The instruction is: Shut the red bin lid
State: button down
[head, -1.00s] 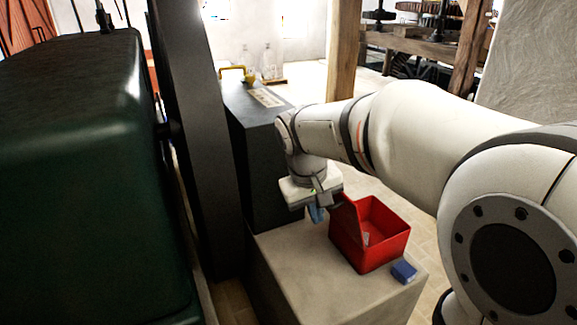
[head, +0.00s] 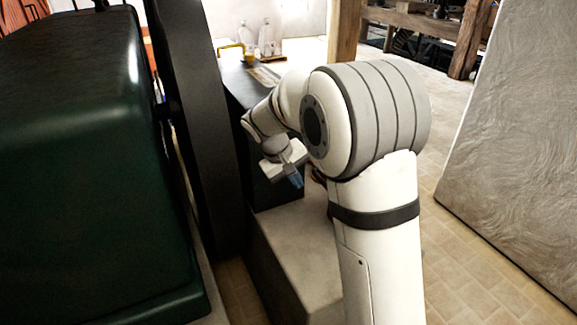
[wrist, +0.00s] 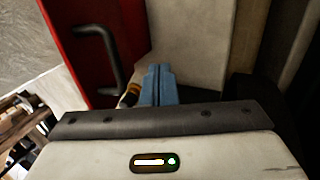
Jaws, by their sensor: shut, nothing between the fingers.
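In the wrist view a red panel with a dark bar handle (wrist: 103,60) stands on the left. It looks like the outer face of the red bin lid (wrist: 78,40), raised. My gripper (wrist: 157,72) has its blue fingers together with nothing between them, just right of the handle and apart from it. In the head view my gripper (head: 297,181) hangs above the pale block top, left of my arm. My arm hides the red bin there, so its opening and the lid's angle cannot be seen now.
The pale block (head: 283,232) has bare top left of my arm. A dark cabinet (head: 262,185) stands close behind my gripper. A dark post (head: 190,120) and a large green casing (head: 80,170) fill the left. Tiled floor (head: 455,270) is open at right, beside a pale wall (head: 525,130).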

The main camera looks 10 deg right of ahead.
jog(key=shift+w+d+f+p, duration=0.1)
jog(key=shift+w+d+p, duration=0.1)
jog(key=shift+d, duration=0.5)
jog(key=shift+w+d+f+p, duration=0.15)
jog(key=shift+w+d, duration=0.1)
jog(key=shift+d, duration=0.45)
jog(key=shift+w+d+r+p, duration=0.1)
jog(key=shift+w+d+p, duration=0.1)
jog(key=shift+d, duration=0.5)
